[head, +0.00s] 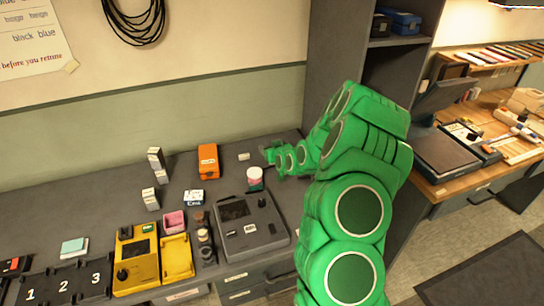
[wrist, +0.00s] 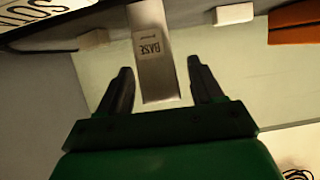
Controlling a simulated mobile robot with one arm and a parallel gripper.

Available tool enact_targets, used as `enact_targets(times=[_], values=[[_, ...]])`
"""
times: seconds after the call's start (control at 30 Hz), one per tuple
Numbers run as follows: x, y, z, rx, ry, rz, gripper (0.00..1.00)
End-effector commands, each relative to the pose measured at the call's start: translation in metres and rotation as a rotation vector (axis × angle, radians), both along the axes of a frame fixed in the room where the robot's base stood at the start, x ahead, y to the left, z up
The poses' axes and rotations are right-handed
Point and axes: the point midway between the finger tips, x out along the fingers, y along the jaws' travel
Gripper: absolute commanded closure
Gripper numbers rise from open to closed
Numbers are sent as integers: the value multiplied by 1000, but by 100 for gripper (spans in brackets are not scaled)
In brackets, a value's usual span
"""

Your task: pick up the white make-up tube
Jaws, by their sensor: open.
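A pale, silvery-white tube (wrist: 154,55) marked "BASE" stands out between the fingers of my gripper (wrist: 159,68) in the wrist view. One finger is on each side of it, with a visible gap on both sides. The gripper is open and holds nothing. In the head view my gripper (head: 273,161) is over the back right of the grey bench.
A white and pink jar (head: 255,178) stands close to my gripper. A dark cabinet (head: 330,55) rises at the right. Yellow cases (head: 177,257) stand front left.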

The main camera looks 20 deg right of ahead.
Motion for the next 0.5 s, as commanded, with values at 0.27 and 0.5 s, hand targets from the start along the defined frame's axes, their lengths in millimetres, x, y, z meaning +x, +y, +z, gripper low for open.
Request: enact_targets(times=[0.27,0.5], values=[[6,0,-3,-1,0,0,34],[6,0,-2,-1,0,0,55]])
